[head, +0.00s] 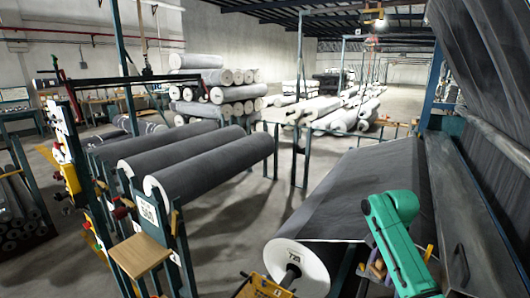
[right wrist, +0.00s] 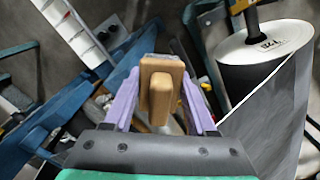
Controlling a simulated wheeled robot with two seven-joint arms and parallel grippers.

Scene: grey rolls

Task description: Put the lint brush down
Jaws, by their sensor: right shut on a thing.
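The lint brush, a tan wooden-looking block with a raised narrower part, shows in the right wrist view (right wrist: 160,88). My right gripper (right wrist: 161,98) is shut on it, with a purple finger on each side. In the head view my right gripper (head: 376,268) is at the lower right, below its green wrist, in front of the large grey roll. Only a little of the brush shows there, and I cannot tell whether it touches anything underneath. My left gripper is not in view.
A large grey roll (head: 345,195) with a white end lies close by on the right. Several grey rolls (head: 210,160) rest on a rack to the left. A small wooden shelf (head: 138,254) stands at its front. Blue frame parts (right wrist: 60,110) lie beside the gripper.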

